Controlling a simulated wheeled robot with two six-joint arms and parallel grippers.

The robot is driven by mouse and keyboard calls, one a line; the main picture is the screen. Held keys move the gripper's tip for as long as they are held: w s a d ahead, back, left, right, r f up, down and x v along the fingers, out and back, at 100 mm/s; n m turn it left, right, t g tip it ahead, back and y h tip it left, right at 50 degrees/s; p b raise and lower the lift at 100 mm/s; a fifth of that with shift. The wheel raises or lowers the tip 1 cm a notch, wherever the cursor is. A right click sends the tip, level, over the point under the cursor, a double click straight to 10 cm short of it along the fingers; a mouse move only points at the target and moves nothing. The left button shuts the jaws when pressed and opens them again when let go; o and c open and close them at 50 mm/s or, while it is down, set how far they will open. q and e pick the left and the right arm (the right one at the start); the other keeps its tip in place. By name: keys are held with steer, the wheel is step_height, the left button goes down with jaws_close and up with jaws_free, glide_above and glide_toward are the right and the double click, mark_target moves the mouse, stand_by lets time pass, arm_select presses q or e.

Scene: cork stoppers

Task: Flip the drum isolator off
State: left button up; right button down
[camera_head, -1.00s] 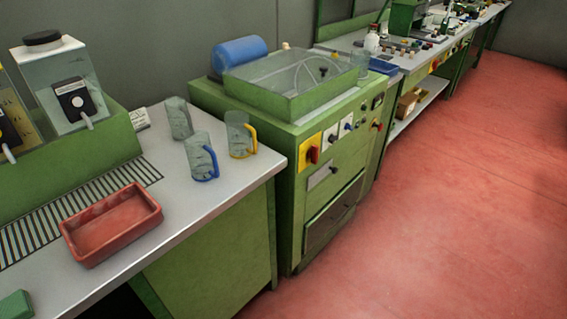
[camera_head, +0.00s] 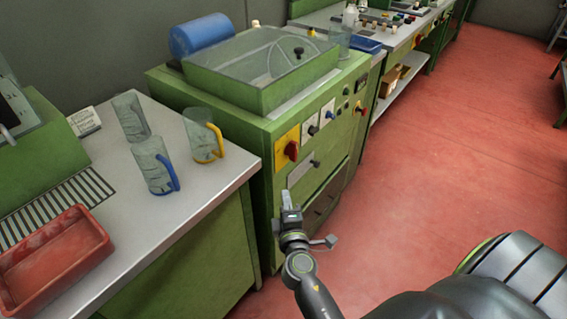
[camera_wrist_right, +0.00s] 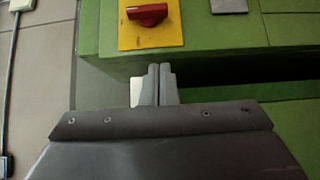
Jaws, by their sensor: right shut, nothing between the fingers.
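The drum isolator is a red rotary handle (camera_head: 291,151) on a yellow plate (camera_head: 281,158), on the front of the green machine in the head view. In the right wrist view the red handle (camera_wrist_right: 147,14) lies across the picture on its yellow plate (camera_wrist_right: 150,38). My right gripper (camera_head: 289,194) is shut and empty, below the isolator and apart from it. In the right wrist view its closed fingertips (camera_wrist_right: 159,70) show below the plate. My left gripper is not in view.
The green machine (camera_head: 205,105) has other knobs right of the isolator and a small handle (camera_head: 316,164) below it. The bench at left holds glass mugs (camera_head: 154,167) and a red tray (camera_head: 40,262). The red floor at right is largely clear.

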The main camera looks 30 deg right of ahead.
steer(key=p, duration=0.2)
glide_toward(288, 154)
steer(key=w, duration=0.1)
steer(key=w+a, duration=0.1)
steer(key=w, duration=0.2)
steer(key=shift+a+f, duration=0.2)
steer(key=shift+f, duration=0.15)
steer(key=d, duration=0.1)
steer(key=w+d, duration=0.1)
steer(key=d, duration=0.1)
steer(key=shift+w+d+p, duration=0.3)
steer(key=shift+d, duration=0.1)
steer(key=shift+f, duration=0.1)
